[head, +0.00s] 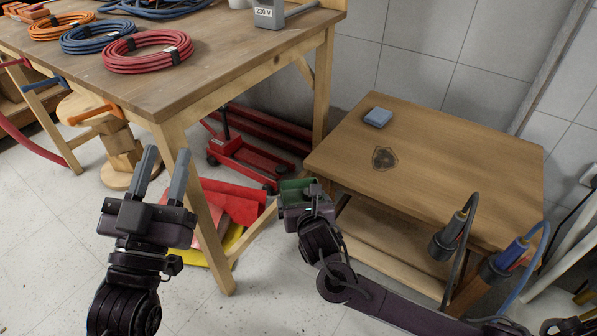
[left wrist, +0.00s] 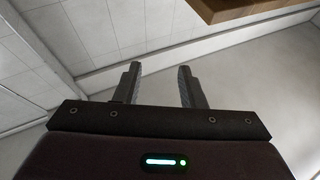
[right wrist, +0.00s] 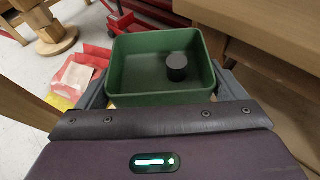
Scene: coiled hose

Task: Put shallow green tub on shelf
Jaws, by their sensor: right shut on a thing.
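The shallow green tub (right wrist: 140,97) is held between the fingers of my right gripper (right wrist: 165,95) in the right wrist view. A small black cylinder (right wrist: 177,67) stands inside it. In the head view the tub (head: 296,184) is mostly hidden behind my right gripper (head: 303,193), in front of the low wooden table's left side. That low table, with a top and a lower shelf (head: 375,238), stands at the right. My left gripper (head: 160,175) is open and empty, in front of the workbench; its spread fingers show in the left wrist view (left wrist: 160,85).
The workbench (head: 200,80) holds coiled hoses. A red floor jack (head: 250,160) and red cloth (head: 235,200) lie beneath. Cables hang at the right.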

